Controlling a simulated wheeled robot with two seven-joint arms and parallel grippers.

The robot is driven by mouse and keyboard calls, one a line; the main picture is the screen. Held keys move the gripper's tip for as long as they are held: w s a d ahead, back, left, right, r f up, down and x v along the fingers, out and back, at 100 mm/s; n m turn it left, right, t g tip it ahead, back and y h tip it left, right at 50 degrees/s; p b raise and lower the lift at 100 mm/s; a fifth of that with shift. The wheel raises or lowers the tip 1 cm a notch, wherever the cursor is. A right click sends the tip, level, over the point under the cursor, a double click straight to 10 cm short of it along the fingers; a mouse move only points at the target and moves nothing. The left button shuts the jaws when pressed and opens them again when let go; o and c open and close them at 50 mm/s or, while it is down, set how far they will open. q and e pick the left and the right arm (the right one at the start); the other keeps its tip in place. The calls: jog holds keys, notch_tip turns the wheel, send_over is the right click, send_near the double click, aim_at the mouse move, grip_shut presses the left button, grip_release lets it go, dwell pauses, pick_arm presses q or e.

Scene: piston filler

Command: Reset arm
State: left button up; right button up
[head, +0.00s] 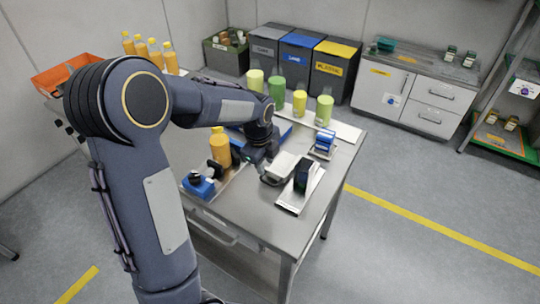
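My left arm comes in from the lower left, bends at a high elbow and reaches over the metal table. Its dark wrist and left gripper (254,155) are above the middle of the table, close to an orange bottle (220,147) on their left. The fingers are small and dark here, and I cannot tell whether they are open or shut. My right gripper is not in view. A blue device (199,185) with a black knob is at the table's left front. A metal plate with a black upright part (302,175) is at the right front.
Green and yellow cups (277,92) stand along the table's back. A blue-and-white item (325,142) is near the right edge. Several orange bottles (169,58) and an orange bin (58,78) are at the back left. Bins (335,68) and a cabinet (408,90) stand behind. Floor at right is clear.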

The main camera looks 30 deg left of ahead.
pick_arm(q)
jog(key=s+d+r+n+t+h, duration=0.1)
jog(key=s+d+r+n, duration=0.1)
jog(key=s+n, duration=0.5)
jog(key=s+d+r+n+t+h, duration=0.1)
jog(key=s+d+r+n, duration=0.1)
jog(key=s+n, duration=0.5)
jog(key=s+d+r+n+t+h, duration=0.1)
jog(key=s+d+r+n, duration=0.2)
jog(key=s+n, duration=0.4)
jog(key=s+r, duration=0.1)
jog(key=s, duration=0.2)
jog(key=shift+s+r+t+h, duration=0.15)
jog(key=shift+t+h, duration=0.15)
